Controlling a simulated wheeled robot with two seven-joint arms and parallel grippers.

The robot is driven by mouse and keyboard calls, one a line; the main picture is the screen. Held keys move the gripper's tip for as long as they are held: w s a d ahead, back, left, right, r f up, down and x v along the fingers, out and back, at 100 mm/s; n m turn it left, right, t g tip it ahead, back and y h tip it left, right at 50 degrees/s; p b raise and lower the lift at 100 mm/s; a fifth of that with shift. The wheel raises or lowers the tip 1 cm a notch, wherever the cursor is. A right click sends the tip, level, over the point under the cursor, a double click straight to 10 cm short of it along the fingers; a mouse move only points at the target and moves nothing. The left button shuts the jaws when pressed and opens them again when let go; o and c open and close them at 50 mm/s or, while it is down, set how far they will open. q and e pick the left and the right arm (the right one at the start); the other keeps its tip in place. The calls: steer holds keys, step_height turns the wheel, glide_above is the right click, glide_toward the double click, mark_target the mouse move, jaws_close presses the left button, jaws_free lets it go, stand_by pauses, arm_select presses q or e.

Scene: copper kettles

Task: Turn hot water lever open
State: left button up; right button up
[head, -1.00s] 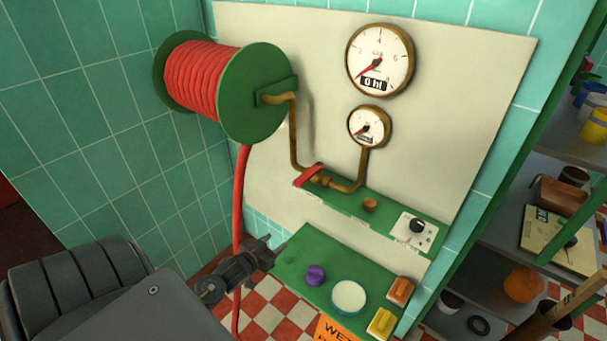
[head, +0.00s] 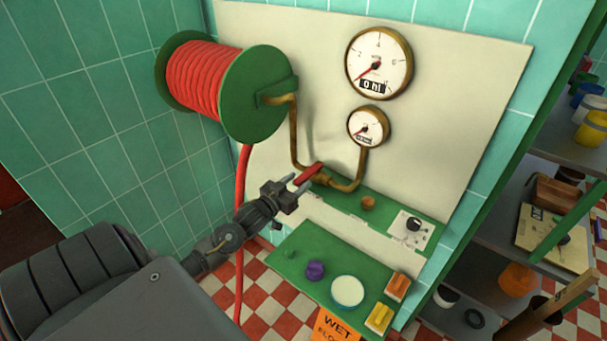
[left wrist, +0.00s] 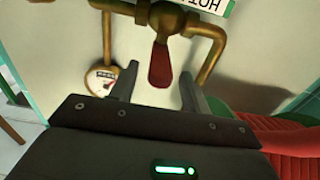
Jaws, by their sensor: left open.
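The red lever (head: 309,173) sits on the brass pipe below the small gauge, its free end pointing down-left in the head view. In the left wrist view the red lever (left wrist: 160,64) hangs from the pipe joint. My left gripper (head: 299,182) is open, its fingertips just short of the lever's free end. In the left wrist view the fingers (left wrist: 158,78) appear on either side of the lever's end, with gaps on both sides. I cannot tell whether the lever is between them in depth. My right gripper is not in view.
A hose reel (head: 205,82) with red hose is at upper left. A large gauge (head: 379,64) and a small gauge (head: 368,126) are on the panel. A cluttered rack stands at right.

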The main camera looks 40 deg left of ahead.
mark_target(303, 177)
arm_select(q)
steer(key=shift+w+p, duration=0.3)
steer(key=shift+w, duration=1.45)
jaws_close()
